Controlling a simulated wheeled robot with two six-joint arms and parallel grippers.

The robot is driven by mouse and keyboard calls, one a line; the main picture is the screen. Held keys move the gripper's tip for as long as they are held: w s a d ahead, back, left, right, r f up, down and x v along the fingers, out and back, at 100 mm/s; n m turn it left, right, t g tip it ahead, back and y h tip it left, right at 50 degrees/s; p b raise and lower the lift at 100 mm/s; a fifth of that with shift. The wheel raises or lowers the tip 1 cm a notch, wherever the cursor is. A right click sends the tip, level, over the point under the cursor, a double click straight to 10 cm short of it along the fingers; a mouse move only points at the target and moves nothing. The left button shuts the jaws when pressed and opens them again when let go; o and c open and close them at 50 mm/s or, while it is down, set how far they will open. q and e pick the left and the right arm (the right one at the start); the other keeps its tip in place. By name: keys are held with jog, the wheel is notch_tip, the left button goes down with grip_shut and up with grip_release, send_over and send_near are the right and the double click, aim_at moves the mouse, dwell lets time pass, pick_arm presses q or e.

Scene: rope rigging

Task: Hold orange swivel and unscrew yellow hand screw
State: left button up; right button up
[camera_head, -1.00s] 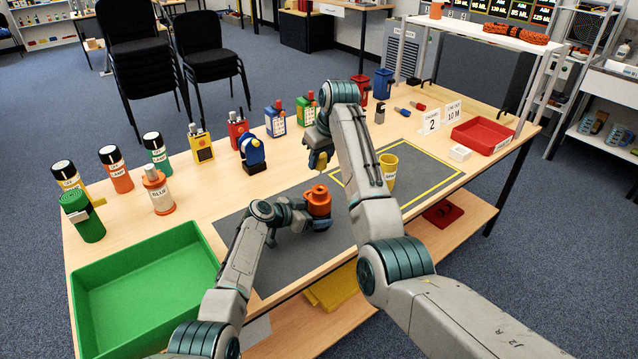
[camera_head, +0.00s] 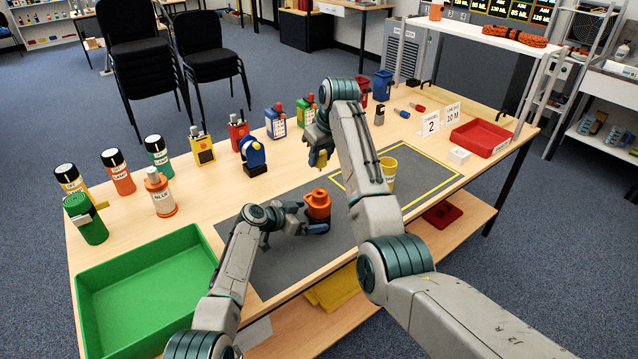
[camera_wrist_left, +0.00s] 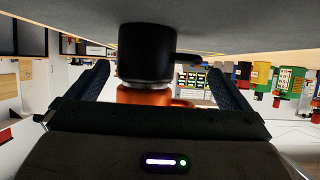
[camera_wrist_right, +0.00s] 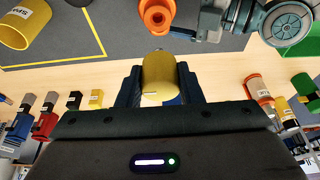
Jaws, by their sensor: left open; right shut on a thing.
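The orange swivel (camera_head: 317,205) stands upright on the grey mat, on a dark base. My left gripper (camera_head: 312,226) is low at the mat with its jaws open around it. In the left wrist view the swivel (camera_wrist_left: 145,97) and its black base sit between the spread fingers, with gaps at both sides. The yellow hand screw (camera_wrist_right: 159,78) is clamped between the fingers of my right gripper (camera_wrist_right: 160,92). It is apart from the swivel, whose open top shows in the right wrist view (camera_wrist_right: 157,17). In the head view my right gripper (camera_head: 319,150) hangs above the mat behind the swivel.
A yellow cup (camera_head: 389,168) stands inside the yellow outline, beside my right forearm. A blue device (camera_head: 253,155) stands behind the mat. A green bin (camera_head: 150,290) is at front left, a red tray (camera_head: 482,137) at right. Several cans and radios line the back left.

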aim_at(321, 152)
pick_arm(q)
jog(key=shift+p+v, duration=2)
jog(key=shift+v, duration=1.3)
pick_arm(e)
jog(key=shift+r, duration=2.2)
